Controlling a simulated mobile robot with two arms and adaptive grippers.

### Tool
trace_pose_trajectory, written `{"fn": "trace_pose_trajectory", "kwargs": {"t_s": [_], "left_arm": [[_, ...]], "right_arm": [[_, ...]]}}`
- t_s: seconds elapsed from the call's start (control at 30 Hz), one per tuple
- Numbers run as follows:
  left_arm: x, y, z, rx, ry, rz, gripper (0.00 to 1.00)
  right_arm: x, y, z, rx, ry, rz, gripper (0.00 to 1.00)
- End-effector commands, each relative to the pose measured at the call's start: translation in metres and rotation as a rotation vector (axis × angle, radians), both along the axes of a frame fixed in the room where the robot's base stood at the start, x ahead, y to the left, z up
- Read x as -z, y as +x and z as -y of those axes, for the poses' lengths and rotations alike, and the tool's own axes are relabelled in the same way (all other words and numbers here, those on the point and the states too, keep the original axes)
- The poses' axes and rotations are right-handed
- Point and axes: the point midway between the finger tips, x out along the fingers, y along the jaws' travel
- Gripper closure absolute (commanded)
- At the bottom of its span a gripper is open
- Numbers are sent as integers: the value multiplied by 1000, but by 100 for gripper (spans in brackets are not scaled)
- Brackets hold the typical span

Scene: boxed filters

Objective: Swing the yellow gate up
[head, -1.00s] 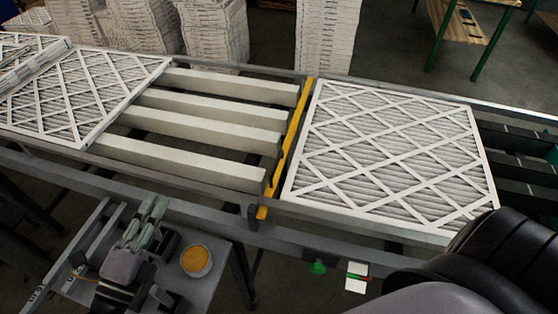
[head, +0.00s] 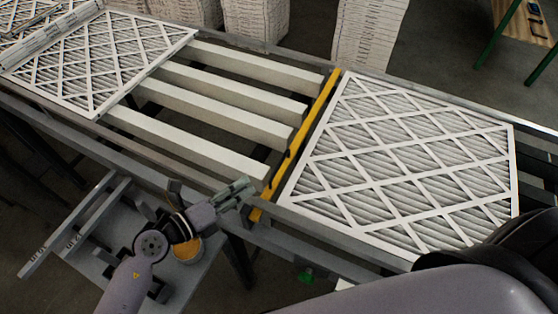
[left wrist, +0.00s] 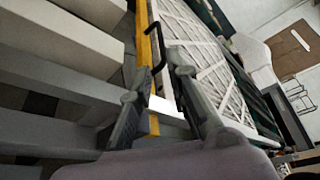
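The yellow gate (head: 302,137) is a narrow bar lying low across the conveyor, between the pale rollers and a framed filter (head: 405,165). In the left wrist view the gate (left wrist: 143,38) runs up the middle, with a black hooked handle (left wrist: 157,42) beside it. My left gripper (head: 246,187) is close to the gate's near end, just left of it in the head view. My right gripper is out of view.
Another framed filter (head: 100,55) lies on the left of the conveyor. A side shelf with an orange-topped round container (head: 187,248) is below my left arm. My right arm covers the lower right. Stacks of filters (head: 366,32) stand behind the conveyor.

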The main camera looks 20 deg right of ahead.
Motion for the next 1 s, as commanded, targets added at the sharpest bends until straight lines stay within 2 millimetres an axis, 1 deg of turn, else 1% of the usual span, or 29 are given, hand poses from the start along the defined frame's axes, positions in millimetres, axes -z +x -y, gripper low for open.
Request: {"fn": "trace_pose_trajectory", "kwargs": {"t_s": [0.03, 0.13, 0.3, 0.4, 0.5, 0.7, 0.9, 1.0], "left_arm": [[-3, 5, 13, 2, -5, 0, 84], [3, 14, 32, 1, -4, 0, 84], [11, 29, 65, 1, -4, 0, 84], [17, 37, 82, 1, -3, -1, 84], [20, 43, 95, 1, -3, 0, 84], [24, 50, 109, 0, -2, 1, 84], [25, 51, 111, 0, -2, 1, 84], [25, 50, 111, 0, -2, 1, 84]], "right_arm": [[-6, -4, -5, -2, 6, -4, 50], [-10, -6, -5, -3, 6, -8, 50], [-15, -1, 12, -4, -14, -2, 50], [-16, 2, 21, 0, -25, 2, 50], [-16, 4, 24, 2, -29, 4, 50], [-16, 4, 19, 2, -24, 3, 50], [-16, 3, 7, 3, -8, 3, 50], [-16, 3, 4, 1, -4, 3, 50]]}}
